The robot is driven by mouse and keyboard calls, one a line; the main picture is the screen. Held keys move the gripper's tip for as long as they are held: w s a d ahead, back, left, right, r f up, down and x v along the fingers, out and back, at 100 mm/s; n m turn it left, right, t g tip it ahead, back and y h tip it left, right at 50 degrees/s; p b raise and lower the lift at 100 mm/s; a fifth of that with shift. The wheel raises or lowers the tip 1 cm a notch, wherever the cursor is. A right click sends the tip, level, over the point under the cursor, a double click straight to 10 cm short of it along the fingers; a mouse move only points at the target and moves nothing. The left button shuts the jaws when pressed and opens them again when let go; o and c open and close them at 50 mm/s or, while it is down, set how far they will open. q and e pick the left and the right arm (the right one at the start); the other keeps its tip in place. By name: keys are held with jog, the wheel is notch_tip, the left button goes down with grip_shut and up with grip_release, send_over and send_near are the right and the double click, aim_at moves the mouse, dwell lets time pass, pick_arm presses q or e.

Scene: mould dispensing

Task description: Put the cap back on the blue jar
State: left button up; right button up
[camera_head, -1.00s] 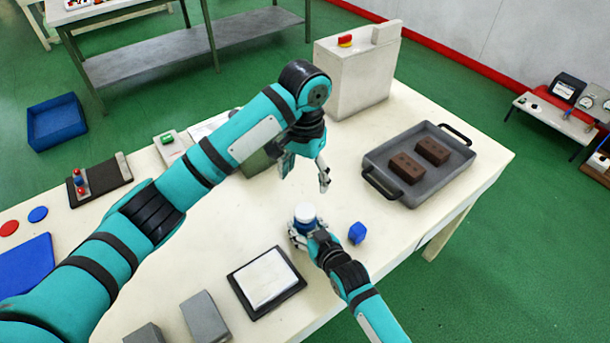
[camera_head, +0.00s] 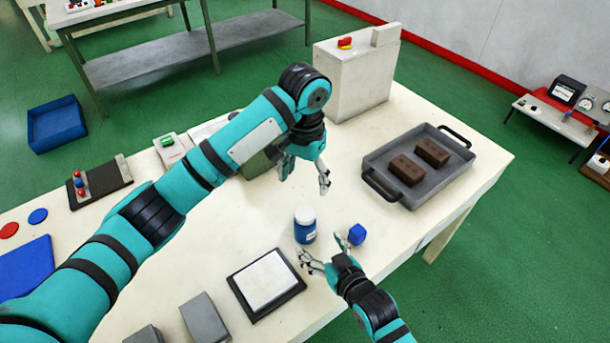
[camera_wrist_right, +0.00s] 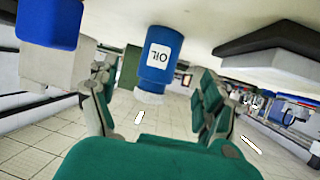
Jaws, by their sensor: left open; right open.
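The blue jar (camera_head: 305,234) stands upright on the table, in the middle of the head view. Its white cap (camera_head: 304,214) sits on top of it. In the right wrist view the jar (camera_wrist_right: 155,55) appears upside down, with an "OIL" label and the white cap (camera_wrist_right: 149,97) at its lower end. My right gripper (camera_head: 318,252) is open and empty, just in front of the jar and apart from it. The jar shows between its spread fingers in the wrist view. My left gripper (camera_head: 305,176) is open and empty, above and behind the jar.
A small blue block (camera_head: 356,235) is right of the jar, close to my right gripper. A grey tray (camera_head: 443,178) with two brown bricks lies farther right. A white pad on a black plate (camera_head: 279,307) lies front left. Bare table lies between jar and tray.

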jog(key=shift+v, duration=1.7)
